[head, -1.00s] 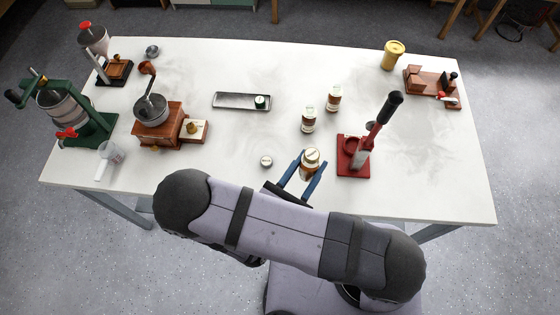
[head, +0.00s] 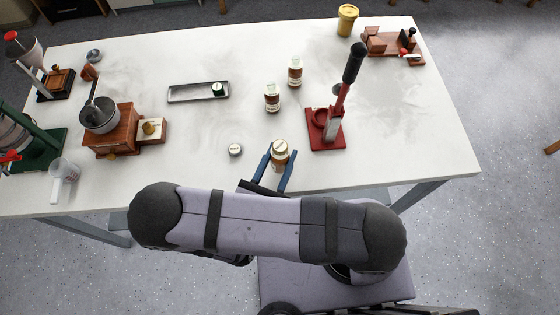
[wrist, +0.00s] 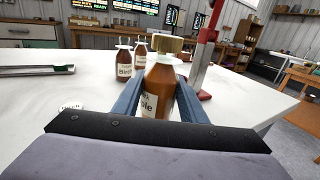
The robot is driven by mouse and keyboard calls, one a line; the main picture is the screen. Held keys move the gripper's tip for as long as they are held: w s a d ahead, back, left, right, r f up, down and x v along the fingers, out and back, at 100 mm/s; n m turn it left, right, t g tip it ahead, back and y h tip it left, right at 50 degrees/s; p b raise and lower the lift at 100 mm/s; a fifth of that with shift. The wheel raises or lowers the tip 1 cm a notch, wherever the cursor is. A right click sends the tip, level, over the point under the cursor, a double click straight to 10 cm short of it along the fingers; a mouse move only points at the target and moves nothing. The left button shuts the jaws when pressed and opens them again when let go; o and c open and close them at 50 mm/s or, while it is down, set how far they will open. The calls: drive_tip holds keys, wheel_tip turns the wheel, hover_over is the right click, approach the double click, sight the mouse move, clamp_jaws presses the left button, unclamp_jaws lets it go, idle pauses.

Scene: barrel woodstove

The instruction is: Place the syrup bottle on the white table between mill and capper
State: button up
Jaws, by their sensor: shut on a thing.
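A brown syrup bottle with a gold cap (head: 280,150) is between the blue fingers of my gripper (head: 274,168), near the table's front edge. In the wrist view the bottle (wrist: 159,95) stands upright, its label partly hidden by my gripper. I cannot tell whether its base touches the table. The white table (head: 200,135) is beneath. The wooden mill with a metal bowl (head: 112,140) stands at the left. The red capper with a black-handled lever (head: 326,135) stands just right of the bottle.
Two more brown bottles (head: 272,98) (head: 295,71) stand behind. A small round lid (head: 235,150) lies left of the gripper. A dark tray (head: 185,93) lies farther back. Table between mill and lid is clear.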

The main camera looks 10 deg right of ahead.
drive_tip(key=shift+f+b, duration=0.6)
drive_tip(key=shift+f, duration=0.5)
drive_tip(key=shift+f, duration=0.1)
drive_tip(key=o, duration=1.2)
drive_tip(key=shift+r, duration=0.2)
drive_tip(key=shift+s+a+f, duration=0.1)
drive_tip(key=shift+s+a, duration=0.1)
drive_tip(key=shift+s, duration=0.05)
drive_tip(key=v, duration=1.1)
drive_tip(key=shift+s, duration=0.2)
